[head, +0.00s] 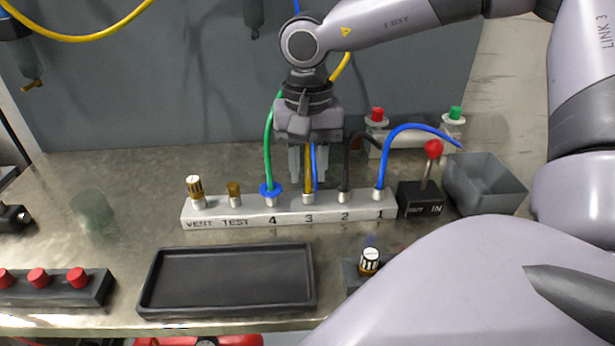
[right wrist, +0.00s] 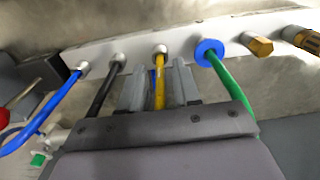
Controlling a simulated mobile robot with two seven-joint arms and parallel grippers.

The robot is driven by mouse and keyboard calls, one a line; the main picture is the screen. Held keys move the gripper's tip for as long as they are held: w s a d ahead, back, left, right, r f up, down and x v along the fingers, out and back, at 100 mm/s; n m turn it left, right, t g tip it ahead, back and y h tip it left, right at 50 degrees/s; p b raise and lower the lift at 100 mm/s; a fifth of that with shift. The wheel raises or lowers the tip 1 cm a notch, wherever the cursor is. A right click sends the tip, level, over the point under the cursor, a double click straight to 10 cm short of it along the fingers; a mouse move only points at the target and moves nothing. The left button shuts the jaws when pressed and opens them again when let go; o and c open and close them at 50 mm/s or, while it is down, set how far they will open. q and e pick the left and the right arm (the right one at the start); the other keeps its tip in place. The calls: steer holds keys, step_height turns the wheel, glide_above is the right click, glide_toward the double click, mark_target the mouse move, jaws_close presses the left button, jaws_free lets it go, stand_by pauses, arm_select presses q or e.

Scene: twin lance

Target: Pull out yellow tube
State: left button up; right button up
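The yellow tube (head: 308,178) stands in port 3 of the pale manifold block (head: 232,213), its lower end in a metal collar. It also shows in the right wrist view (right wrist: 159,82). My right gripper (head: 307,183) reaches down over port 3. In the right wrist view, its two fingers (right wrist: 160,76) stand on either side of the yellow tube with a gap on each side, so it is open around the tube. The gripper body hides the tube's middle; a yellow length shows above it. My left gripper is not in view.
A green tube (head: 268,150) with a blue collar in port 4 and a black tube (head: 346,165) in port 2 stand close by. A blue tube (head: 384,155) arches from port 1. A black tray (head: 230,308) lies in front, empty. A grey bin (head: 485,185) stands right.

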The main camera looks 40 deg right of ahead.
jaws_close()
steer(key=shift+r+p, duration=0.3)
steer(key=shift+r, duration=0.35)
stand_by(0.6)
steer(key=shift+r+p, duration=1.2)
steer(key=shift+r, duration=0.6)
